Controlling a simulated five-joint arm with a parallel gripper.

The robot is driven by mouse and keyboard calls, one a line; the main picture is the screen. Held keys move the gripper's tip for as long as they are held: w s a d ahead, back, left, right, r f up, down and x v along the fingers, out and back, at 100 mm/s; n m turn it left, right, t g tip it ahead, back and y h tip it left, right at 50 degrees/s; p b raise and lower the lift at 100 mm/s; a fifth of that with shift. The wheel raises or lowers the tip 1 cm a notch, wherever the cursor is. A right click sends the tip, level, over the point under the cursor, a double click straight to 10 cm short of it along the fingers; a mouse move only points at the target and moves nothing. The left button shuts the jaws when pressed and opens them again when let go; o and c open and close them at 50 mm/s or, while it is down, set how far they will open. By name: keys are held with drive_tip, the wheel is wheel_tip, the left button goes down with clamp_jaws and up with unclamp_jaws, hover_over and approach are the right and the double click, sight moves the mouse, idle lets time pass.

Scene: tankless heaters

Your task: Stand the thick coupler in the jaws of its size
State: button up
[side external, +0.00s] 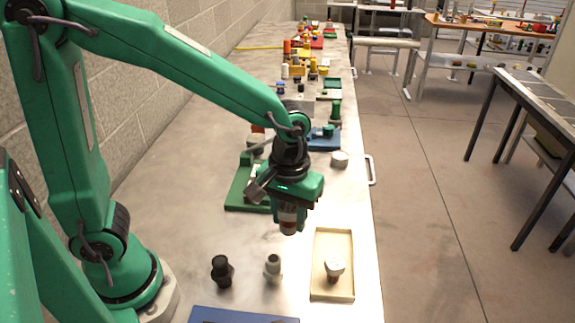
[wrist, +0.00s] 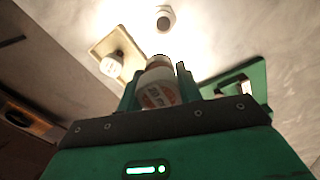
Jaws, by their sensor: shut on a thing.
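My gripper (side external: 290,212) is shut on a white cylindrical piece (side external: 288,222) with an orange-red band and a dark end, and holds it above the bench. In the wrist view the held piece (wrist: 160,92) sits between the two green fingers, with orange print on its side. I cannot tell for sure whether it is the thick coupler. A green base with a clamp-like fixture (side external: 240,194) lies behind my gripper, partly hidden by it. A blue base with a green fixture (side external: 322,138) stands farther back.
A black stepped fitting (side external: 222,271) and a white one (side external: 273,266) stand in front. A cream tray (side external: 346,240) holds a white-and-brown piece (side external: 334,269). A blue panel (side external: 240,315) lies at the front edge. A round white piece (side external: 340,159) and many small items lie farther back.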

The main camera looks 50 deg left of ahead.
drive_tip(key=w+a+r+m, duration=0.5)
drive_tip(key=w+a, duration=0.5)
drive_tip(key=a, duration=0.2)
drive_tip(key=shift+r, duration=0.3)
drive_tip(key=s+d+f+n, duration=0.2)
drive_tip(key=s+f+n, duration=0.1)
drive_tip(key=s, duration=0.5)
drive_tip(key=s+d+f+n, duration=0.3)
drive_tip(key=s+f, duration=0.1)
drive_tip(key=s, duration=0.3)
drive_tip(key=shift+s, duration=0.35)
drive_tip(key=shift+f, duration=0.1)
drive_tip(key=w+a+f, duration=0.1)
drive_tip(key=a+f, duration=0.1)
drive_tip(key=a, duration=0.1)
drive_tip(key=w+a+f, duration=0.1)
drive_tip(key=a+f, duration=0.1)
drive_tip(key=a, duration=0.2)
drive_tip(key=w+a+f, duration=0.1)
drive_tip(key=a+f, duration=0.2)
drive_tip(key=shift+w+a, duration=0.4)
drive_tip(key=shift+f, duration=0.1)
